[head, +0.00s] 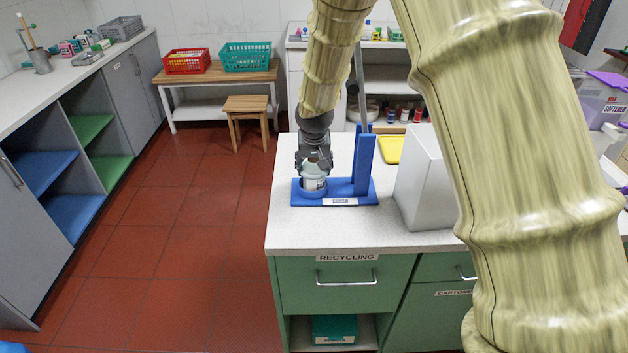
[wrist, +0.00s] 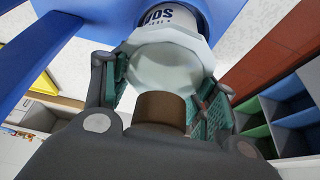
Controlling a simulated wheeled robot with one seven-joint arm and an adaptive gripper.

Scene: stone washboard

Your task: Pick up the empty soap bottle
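The soap bottle (head: 315,183) is white with dark lettering, partly readable as "SO" in the wrist view (wrist: 170,18). It stands upright in the round cup of a blue stand (head: 364,166) on the counter. In the wrist view its pale faceted shoulder and brown cap (wrist: 160,107) face me. My gripper (head: 315,166) points down over the bottle from above. In the wrist view its teal-padded fingers (wrist: 166,82) lie on either side of the shoulder, close to it. I cannot tell whether both pads touch. Whether the bottle is empty does not show.
The blue stand has a tall upright right of the bottle and a label in front. A white box (head: 420,180) and a yellow tray (head: 391,150) are further right on the counter (head: 330,230). The counter's left edge is close to the stand; open red floor lies beyond.

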